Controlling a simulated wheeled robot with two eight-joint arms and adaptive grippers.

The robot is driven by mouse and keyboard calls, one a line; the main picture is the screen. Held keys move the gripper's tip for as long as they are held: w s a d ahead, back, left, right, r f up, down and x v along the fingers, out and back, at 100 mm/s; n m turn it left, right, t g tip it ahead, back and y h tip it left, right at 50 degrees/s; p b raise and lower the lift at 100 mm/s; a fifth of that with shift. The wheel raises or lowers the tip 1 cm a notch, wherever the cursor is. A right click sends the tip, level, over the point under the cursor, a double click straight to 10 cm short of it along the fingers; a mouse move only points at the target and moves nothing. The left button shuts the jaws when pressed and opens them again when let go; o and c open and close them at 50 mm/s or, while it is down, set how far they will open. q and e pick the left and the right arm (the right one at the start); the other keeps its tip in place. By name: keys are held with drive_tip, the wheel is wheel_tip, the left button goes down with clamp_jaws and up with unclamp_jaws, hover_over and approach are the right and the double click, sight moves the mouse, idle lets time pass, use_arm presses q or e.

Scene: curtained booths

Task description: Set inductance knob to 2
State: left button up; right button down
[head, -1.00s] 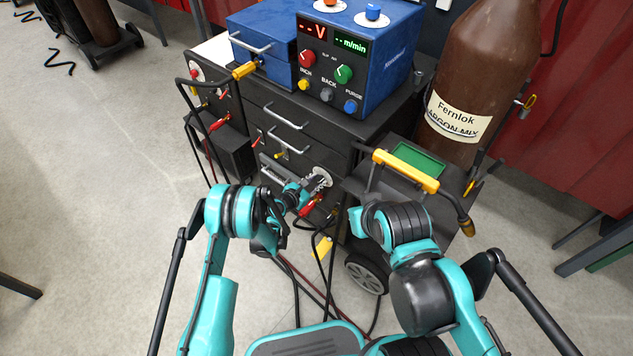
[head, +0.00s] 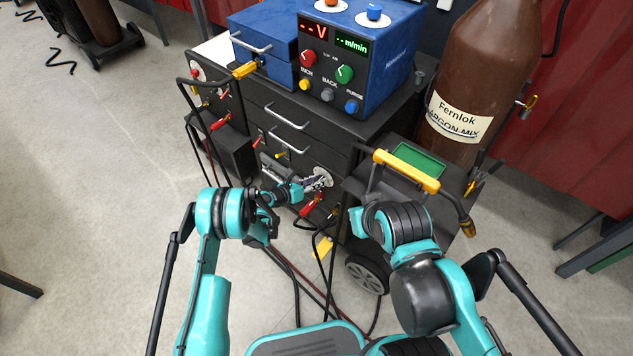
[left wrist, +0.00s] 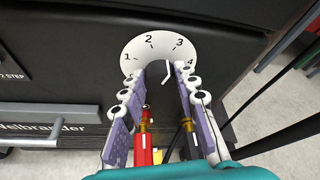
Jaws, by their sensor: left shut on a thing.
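The inductance knob (left wrist: 158,76) is dark with a white pointer line and sits in the middle of a white round dial (left wrist: 149,43) marked 1 to 4. In the left wrist view the pointer line leans up and slightly right, roughly between 2 and 3; its exact setting is hard to read. My left gripper (left wrist: 159,80) is shut on the knob, one finger on each side. In the head view my left gripper (head: 318,182) covers part of the dial (head: 323,173) on the cabinet's lower front. My right gripper is not visible.
Red and brass cable plugs (left wrist: 144,145) stick out just below the dial. Cables (head: 300,285) hang to the floor below. Open floor lies to the left.

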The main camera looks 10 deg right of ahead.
use_arm(q)
drive_tip(key=shift+w+n, duration=0.1)
drive_tip(key=shift+n, duration=0.3)
idle(0.3)
drive_tip(key=o, duration=1.2)
drive_tip(key=shift+c, duration=0.2)
drive_tip(key=v, duration=0.7)
drive_tip(key=shift+a, duration=0.3)
drive_tip(key=shift+f, duration=0.1)
